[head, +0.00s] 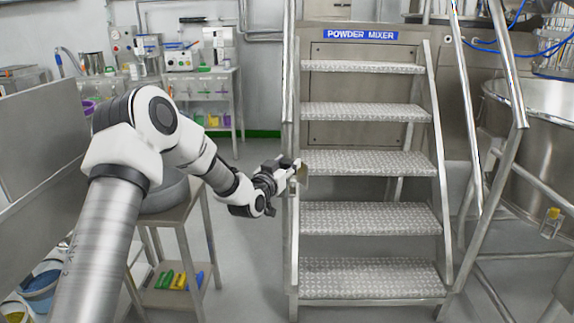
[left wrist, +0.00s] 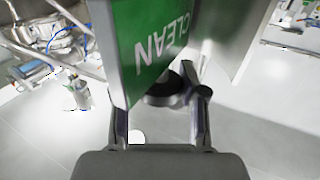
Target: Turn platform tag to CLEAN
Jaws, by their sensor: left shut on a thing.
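The platform tag (left wrist: 150,45) shows a green face with the white word CLEAN, seen tilted and close up in the left wrist view. In the head view a small pale edge of the tag (head: 303,176) shows at the left rail of the steps. My left gripper (head: 290,172) is at that rail, shut on the tag. In the left wrist view its two fingers (left wrist: 161,118) stand on either side below the green face, with a dark round part between them. The exact contact is partly hidden. My right gripper is not in view.
The metal steps (head: 366,163) rise under a blue POWDER MIXER sign (head: 361,35). A small metal table (head: 178,212) stands left, below my left arm. A large steel vessel (head: 535,130) and rails stand at the right. The floor before the steps is clear.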

